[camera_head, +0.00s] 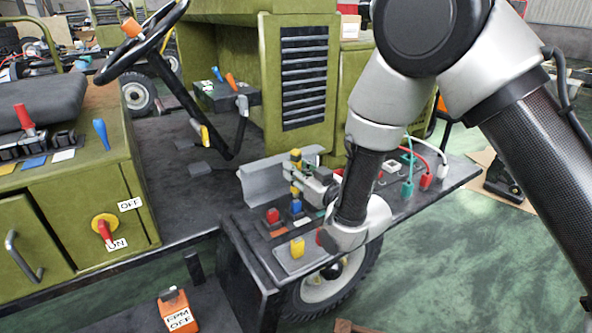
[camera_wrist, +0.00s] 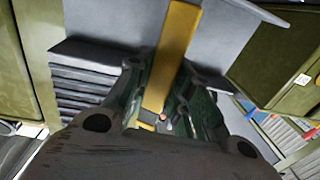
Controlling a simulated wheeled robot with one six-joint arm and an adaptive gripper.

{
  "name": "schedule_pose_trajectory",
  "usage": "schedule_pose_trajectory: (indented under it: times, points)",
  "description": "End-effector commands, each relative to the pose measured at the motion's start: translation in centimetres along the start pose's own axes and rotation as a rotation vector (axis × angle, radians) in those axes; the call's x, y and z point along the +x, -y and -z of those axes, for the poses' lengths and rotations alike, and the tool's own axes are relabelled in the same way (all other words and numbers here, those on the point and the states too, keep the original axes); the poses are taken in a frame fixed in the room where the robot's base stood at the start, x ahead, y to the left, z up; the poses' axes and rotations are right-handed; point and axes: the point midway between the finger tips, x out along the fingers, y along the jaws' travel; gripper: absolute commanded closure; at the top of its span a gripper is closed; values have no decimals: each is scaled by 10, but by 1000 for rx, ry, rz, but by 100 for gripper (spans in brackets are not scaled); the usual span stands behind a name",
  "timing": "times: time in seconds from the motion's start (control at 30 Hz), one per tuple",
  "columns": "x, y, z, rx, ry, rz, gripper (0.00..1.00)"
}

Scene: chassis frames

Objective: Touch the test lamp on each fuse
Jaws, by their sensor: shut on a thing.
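My gripper (camera_head: 308,183) is over the dark shelf (camera_head: 240,228) on the side of the green vehicle, shut on a yellow bar-shaped thing, which I take to be the test lamp (camera_wrist: 172,55). In the wrist view the lamp stands up between the fingers, and its lower end is hard to make out. Small coloured blocks, which may be the fuses, sit below and in front of the gripper: a red one (camera_head: 272,216), a blue one (camera_head: 296,208) and a yellow one (camera_head: 297,247) on a grey plate. My wrist hides part of the shelf. I cannot tell whether the lamp touches a block.
Red, green and white clips (camera_head: 425,180) with cables lie at the shelf's right end. A grey metal profile (camera_head: 265,182) stands behind the gripper. The steering wheel (camera_head: 140,45) and a red switch (camera_head: 104,232) marked OFF and ON are at left. Floor at right is mostly clear.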

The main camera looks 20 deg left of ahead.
Motion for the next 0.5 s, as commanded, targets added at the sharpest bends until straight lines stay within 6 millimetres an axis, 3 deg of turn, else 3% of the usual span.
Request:
schedule_pose_trajectory:
  times: [0.5]
  points:
    - [0, 0, -5, 0, 0, 0, 100]
